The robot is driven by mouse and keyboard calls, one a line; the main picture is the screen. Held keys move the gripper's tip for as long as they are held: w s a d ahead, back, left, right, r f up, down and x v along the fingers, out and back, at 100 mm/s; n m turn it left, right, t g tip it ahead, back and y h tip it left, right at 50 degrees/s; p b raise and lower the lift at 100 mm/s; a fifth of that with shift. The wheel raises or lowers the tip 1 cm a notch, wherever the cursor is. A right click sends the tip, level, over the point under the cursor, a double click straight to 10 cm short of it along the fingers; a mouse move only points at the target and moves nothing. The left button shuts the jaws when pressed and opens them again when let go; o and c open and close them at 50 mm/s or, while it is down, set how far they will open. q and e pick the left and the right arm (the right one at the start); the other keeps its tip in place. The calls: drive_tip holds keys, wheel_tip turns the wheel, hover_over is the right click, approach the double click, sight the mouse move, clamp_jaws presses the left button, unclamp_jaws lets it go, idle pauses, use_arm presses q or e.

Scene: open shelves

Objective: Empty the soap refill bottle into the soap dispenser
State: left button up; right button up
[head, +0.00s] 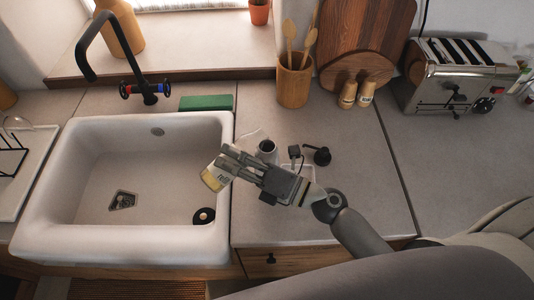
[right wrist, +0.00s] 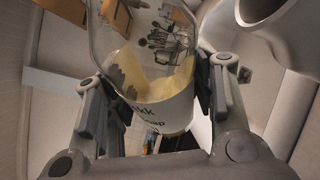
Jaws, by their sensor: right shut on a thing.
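The soap refill bottle (head: 213,179) is clear, with a white label and yellow liquid. My right gripper (head: 232,160) is shut on it above the sink's right rim. The bottle leans, its yellow end toward the lower left. In the right wrist view the bottle (right wrist: 165,100) sits between both fingers, with liquid visible inside. The soap dispenser (head: 267,157) appears as a whitish container with a dark open top, just behind my gripper and partly hidden by it. A black pump top (head: 318,155) lies to its right. My left gripper is not in view.
A green sponge (head: 206,103), a wooden utensil pot (head: 294,85), two shakers (head: 357,95) and a toaster (head: 460,75) stand behind. The counter right of the pump top is clear.

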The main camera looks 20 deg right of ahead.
drive_tip(key=shift+a+f+m+b, duration=0.1)
drive_tip(key=shift+f+m+b, duration=0.1)
drive_tip(key=shift+m+b, duration=0.15)
drive_tip(key=shift+r+m+t, duration=0.3)
drive_tip(key=shift+r+m, duration=0.05)
drive_tip(key=shift+r, duration=0.2)
drive_tip(key=shift+r+m+y+b, duration=0.3)
drive_tip(key=shift+m+b, duration=0.2)
drive_tip(key=shift+t, duration=0.4)
drive_tip(key=shift+m+b, duration=0.6)
drive_tip(key=shift+m, duration=0.4)
drive_tip(key=shift+r+m+t, duration=0.45)
drive_tip(key=shift+m+t, duration=0.15)
drive_tip(key=shift+m, duration=0.1)
drive_tip(key=shift+s+a+r+m, duration=0.1)
drive_tip(key=shift+a+r+m, duration=0.15)
drive_tip(key=shift+m, duration=0.15)
drive_tip(key=shift+d+r+m+t+p, duration=0.35)
drive_tip(key=shift+r+m+t, duration=0.4)
drive_tip(key=shift+m, duration=0.45)
drive_tip(key=shift+d+r+m+t+h, duration=0.25)
drive_tip(key=shift+r+m+t+h, duration=0.15)
drive_tip(key=shift+m+t+h, duration=0.4)
